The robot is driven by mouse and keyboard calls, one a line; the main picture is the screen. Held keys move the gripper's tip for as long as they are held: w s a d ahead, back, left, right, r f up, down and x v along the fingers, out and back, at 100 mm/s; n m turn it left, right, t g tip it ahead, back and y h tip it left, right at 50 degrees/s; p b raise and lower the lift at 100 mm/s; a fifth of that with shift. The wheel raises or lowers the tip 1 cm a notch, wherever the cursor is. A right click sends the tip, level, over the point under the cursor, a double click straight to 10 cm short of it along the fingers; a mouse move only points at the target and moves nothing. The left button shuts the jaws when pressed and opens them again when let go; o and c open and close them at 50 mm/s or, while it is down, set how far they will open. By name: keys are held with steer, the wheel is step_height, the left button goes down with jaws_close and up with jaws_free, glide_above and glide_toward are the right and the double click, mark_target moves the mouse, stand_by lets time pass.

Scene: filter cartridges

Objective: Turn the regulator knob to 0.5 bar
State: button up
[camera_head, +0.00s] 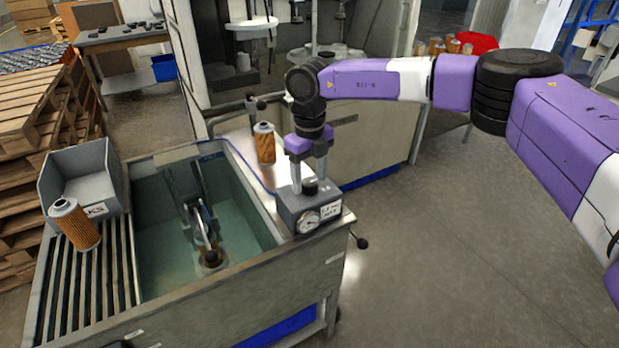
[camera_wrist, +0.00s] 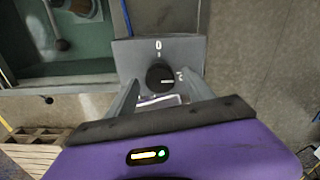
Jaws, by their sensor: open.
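The regulator is a grey box (camera_head: 291,207) on the corner of the tank's steel ledge, with a round dial gauge (camera_head: 309,221) on its front; the needle is too small to read. Its black knob (camera_head: 310,187) sits on top, between the fingers of my gripper (camera_head: 309,180). In the wrist view the knob (camera_wrist: 159,76) has a white line pointing right, towards a mark on the box's top. A "0" is printed on the far side. My gripper (camera_wrist: 162,92) is open, one finger on either side of the knob. I cannot tell whether they touch the box.
A filter cartridge (camera_head: 265,143) stands on the ledge behind the regulator. The water tank (camera_head: 150,240) is left of the regulator. Open floor (camera_head: 450,260) lies to the right.

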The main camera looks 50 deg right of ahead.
mark_target(309, 182)
step_height(309, 182, up, 8)
steer(key=shift+f+b, duration=0.25)
steer(key=shift+b, duration=0.05)
stand_by(0.5)
